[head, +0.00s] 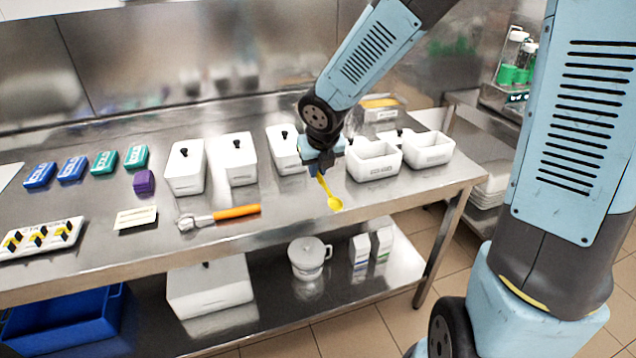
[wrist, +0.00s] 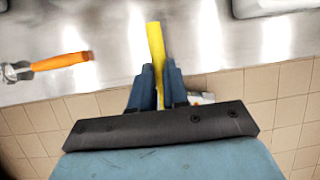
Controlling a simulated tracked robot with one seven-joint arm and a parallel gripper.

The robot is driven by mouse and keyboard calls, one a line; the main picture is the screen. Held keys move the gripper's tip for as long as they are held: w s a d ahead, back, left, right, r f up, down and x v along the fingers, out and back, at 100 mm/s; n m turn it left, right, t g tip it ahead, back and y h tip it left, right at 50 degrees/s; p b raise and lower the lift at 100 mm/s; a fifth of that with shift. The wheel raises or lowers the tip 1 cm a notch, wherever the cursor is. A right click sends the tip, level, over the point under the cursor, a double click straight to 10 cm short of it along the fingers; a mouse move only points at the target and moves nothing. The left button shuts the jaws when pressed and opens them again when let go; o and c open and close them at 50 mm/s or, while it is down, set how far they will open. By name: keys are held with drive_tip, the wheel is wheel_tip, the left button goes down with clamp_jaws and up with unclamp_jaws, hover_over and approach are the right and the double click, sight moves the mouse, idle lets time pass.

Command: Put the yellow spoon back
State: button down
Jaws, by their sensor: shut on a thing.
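The upper end of the handle is hidden by the gripper in the head view. I cannot tell how high the bowl is above the table.
Two open white tubs (head: 374,168) stand right of my gripper. Lidded white containers (head: 238,160) stand to its left. An orange-handled tool (head: 236,212) lies near the front edge. Blue and green boxes (head: 70,168) sit farther left. A yellow-topped tray (head: 380,103) is behind.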

approach(315, 189)
drive_tip(key=shift+w+a+f, duration=0.15)
drive_tip(key=shift+w+f, duration=0.3)
drive_tip(key=shift+w, duration=0.05)
drive_tip(key=shift+w+a+f, duration=0.15)
drive_tip(key=shift+w+f, duration=0.6)
drive_tip(key=shift+f, duration=1.6)
drive_tip(key=c, duration=1.1)
unclamp_jaws()
drive_tip(key=shift+v, duration=6.1)
